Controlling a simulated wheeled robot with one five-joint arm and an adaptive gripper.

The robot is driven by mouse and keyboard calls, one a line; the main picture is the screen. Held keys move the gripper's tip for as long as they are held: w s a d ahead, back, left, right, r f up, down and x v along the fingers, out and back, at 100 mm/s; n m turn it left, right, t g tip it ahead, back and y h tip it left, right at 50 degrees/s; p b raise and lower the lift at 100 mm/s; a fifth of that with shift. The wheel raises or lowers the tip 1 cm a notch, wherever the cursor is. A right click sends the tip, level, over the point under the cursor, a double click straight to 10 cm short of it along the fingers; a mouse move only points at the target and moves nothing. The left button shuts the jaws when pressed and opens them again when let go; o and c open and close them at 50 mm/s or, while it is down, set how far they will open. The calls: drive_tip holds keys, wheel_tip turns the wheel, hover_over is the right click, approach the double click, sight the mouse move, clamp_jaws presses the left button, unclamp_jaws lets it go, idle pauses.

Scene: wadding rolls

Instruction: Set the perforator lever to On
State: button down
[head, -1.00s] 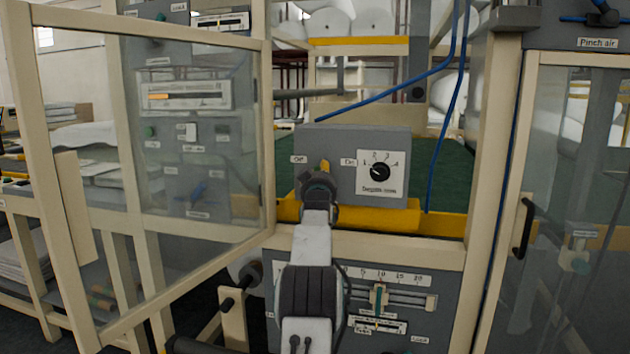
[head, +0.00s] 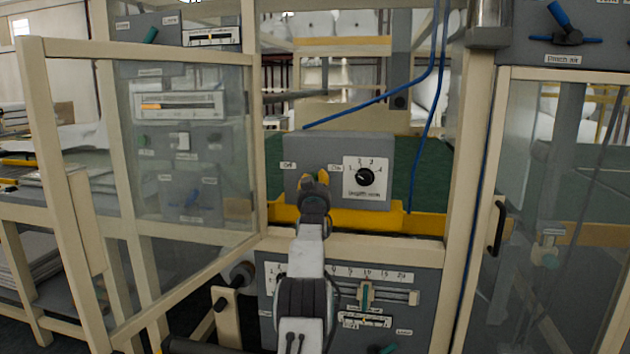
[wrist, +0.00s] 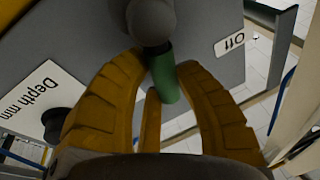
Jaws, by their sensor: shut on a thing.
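The perforator control is a grey box (head: 310,150) with an Off label (head: 288,166) on the left and an On label (head: 335,168) to its right. In the wrist view the lever has a green handle (wrist: 163,80) below a dark round hub (wrist: 151,20); the Off label (wrist: 230,42) shows upside down to the right. My gripper (head: 313,178) is at the box front between the two labels. Its yellow fingers (wrist: 165,95) are shut around the green handle. In the head view my gripper hides the lever, and its exact setting cannot be told.
A depth dial (head: 366,177) sits right of the On label, close to my gripper. A yellow ledge (head: 395,218) runs below the box. An open glazed door (head: 190,180) stands at left, a closed one with a black handle (head: 497,228) at right. Blue hoses (head: 430,110) hang nearby.

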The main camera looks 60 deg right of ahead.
drive_tip(key=shift+w+f, duration=0.15)
drive_tip(key=shift+f, duration=0.35)
drive_tip(key=c, duration=1)
unclamp_jaws()
drive_tip(key=shift+r, duration=0.1)
drive_tip(key=shift+o, duration=0.8)
drive_tip(key=shift+r, duration=0.3)
drive_tip(key=v, duration=1.2)
